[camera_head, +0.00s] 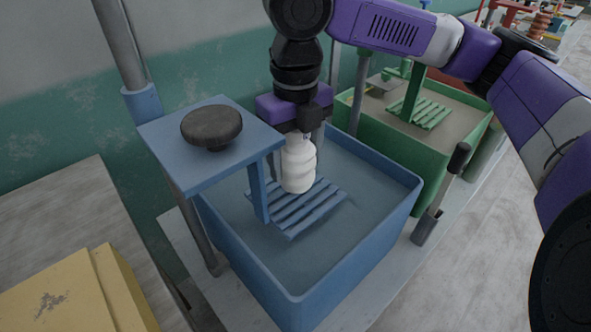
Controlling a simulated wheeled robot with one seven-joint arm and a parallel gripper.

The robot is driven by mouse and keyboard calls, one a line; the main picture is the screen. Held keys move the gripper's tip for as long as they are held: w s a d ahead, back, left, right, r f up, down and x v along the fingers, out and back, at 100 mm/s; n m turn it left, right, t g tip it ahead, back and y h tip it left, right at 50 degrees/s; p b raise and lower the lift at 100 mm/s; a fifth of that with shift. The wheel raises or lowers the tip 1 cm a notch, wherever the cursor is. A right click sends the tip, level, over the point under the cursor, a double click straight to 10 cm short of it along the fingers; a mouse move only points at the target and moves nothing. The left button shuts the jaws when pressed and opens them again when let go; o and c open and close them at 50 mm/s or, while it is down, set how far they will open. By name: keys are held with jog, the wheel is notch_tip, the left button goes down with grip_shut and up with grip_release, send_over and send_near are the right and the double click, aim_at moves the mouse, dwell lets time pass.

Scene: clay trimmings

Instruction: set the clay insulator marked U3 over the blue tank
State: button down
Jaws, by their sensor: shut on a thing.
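A white ribbed clay insulator (299,170) hangs upright from my gripper (305,136), which is shut on its top end. A small mark shows near the top, but I cannot read it. The blue tank (405,212) is below, open at the top with greyish liquid or a grey floor inside. The insulator is above a blue slatted rack (312,210) in the tank. I cannot tell whether its lower end touches the slats. My gripper's fingers partly hide the insulator's top.
A blue plate (165,133) with a dark round knob (211,125) stands close left of my gripper. A green tank (435,165) with its own slatted rack (428,112) is behind right. A dark-handled tool (441,195) stands at right. A yellow block (75,295) is lower left.

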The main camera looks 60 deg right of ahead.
aim_at(295, 172)
jog(key=shift+f, duration=1.45)
jog(key=shift+f, duration=0.15)
jog(key=shift+c, duration=1.6)
grip_release()
notch_tip(295, 172, up, 12)
jog(key=shift+r+p, duration=0.15)
jog(key=shift+p, duration=0.55)
